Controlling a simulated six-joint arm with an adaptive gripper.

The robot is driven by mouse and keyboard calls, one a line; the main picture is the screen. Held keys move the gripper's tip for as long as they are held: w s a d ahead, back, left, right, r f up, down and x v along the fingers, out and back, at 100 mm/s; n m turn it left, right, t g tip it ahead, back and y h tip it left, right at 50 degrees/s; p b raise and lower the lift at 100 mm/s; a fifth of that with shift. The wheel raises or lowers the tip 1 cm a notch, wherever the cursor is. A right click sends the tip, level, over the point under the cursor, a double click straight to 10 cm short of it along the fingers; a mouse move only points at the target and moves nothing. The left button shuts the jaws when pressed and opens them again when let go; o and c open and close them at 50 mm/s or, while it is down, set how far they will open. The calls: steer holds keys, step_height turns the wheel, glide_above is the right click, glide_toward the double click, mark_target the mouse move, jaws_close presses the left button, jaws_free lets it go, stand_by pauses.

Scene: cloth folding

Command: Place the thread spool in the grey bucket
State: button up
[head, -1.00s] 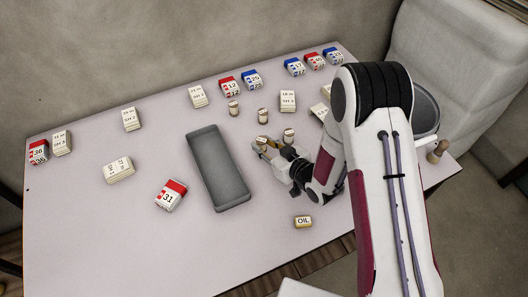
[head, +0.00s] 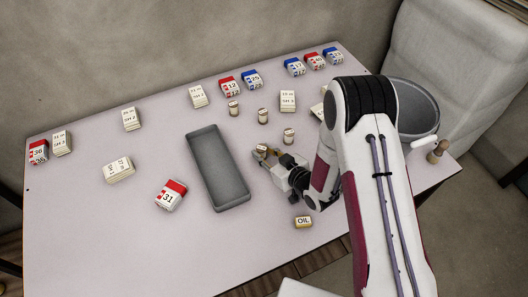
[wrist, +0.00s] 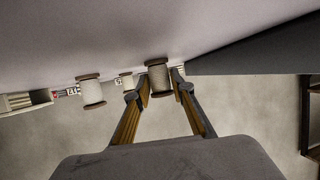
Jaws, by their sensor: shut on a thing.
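My gripper (head: 267,155) is shut on a thread spool (head: 261,149), to the right of the grey tray. Other spools stand on the table: one at the back (head: 233,108), one in the middle (head: 262,116) and one nearer my gripper (head: 289,136). The grey bucket (head: 414,100) is at the right end of the table, partly hidden behind my arm. My gripper is well to its left.
The long grey tray (head: 190,145) lies left of my gripper; its dark side shows in the wrist view (wrist: 265,50). An OIL block (head: 303,221) is in front. A wooden peg-like item (head: 437,152) is near the bucket. Numbered boxes (head: 293,67) line the back.

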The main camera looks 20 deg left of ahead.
steer(key=o, duration=1)
steer(key=shift+c, duration=0.2)
steer(key=shift+r, duration=0.15)
steer(key=shift+v, duration=6)
steer(key=shift+w, duration=0.1)
